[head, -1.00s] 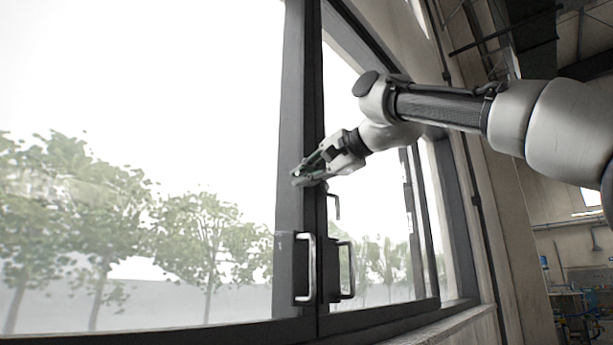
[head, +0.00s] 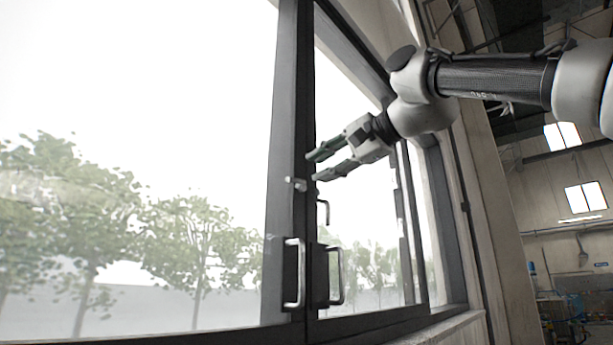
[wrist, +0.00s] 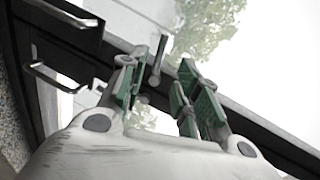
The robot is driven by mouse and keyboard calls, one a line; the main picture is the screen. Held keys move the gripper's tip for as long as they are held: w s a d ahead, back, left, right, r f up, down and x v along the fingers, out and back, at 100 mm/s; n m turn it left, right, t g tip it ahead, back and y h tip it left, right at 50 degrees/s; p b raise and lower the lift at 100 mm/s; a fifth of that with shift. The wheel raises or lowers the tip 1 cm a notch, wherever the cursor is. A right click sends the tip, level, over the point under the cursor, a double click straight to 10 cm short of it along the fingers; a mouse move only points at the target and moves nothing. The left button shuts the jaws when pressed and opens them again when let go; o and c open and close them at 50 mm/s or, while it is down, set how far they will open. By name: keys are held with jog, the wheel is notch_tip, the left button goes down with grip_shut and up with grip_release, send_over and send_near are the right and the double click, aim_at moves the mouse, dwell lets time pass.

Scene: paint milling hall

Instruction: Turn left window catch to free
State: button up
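The left window catch (head: 296,184) is a small silver piece on the dark upright frame where the window panels meet, above the pull handles. In the wrist view a silver lever that looks like this catch (wrist: 157,60) shows beyond the fingers, nearer the left one. My gripper (head: 314,165) is open with nothing between its green-padded fingers. In the head view it is just above and to the right of the catch and looks apart from it. In the wrist view both fingers of my gripper (wrist: 162,97) are spread.
Two silver pull handles, a left one (head: 299,273) and a right one (head: 340,275), stick out below the catch. A smaller silver bar (head: 326,211) shows above the right one. A wide sill (head: 440,330) runs along the bottom right. The hall opens at far right.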

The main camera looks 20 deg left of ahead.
jog(key=shift+v, duration=1.8)
notch_tip(320, 180, down, 13)
jog(key=w+n+h, duration=0.3)
jog(key=n, duration=0.2)
jog(key=d+f+n+g+h, duration=0.15)
jog(key=d+f+h, duration=0.45)
jog(key=d+f, duration=1.3)
jog(key=s+d+f+m+h, duration=0.1)
jog(key=s+d+f+h, duration=0.1)
jog(key=s+d+f, duration=0.7)
jog(key=s+d+f+m+h, duration=0.2)
jog(key=s+d+f, duration=0.6)
jog(key=d+f, duration=0.6)
jog(key=shift+s+d+g+h, duration=0.4)
jog(key=shift+d+h, duration=0.3)
jog(key=shift+d, duration=1.9)
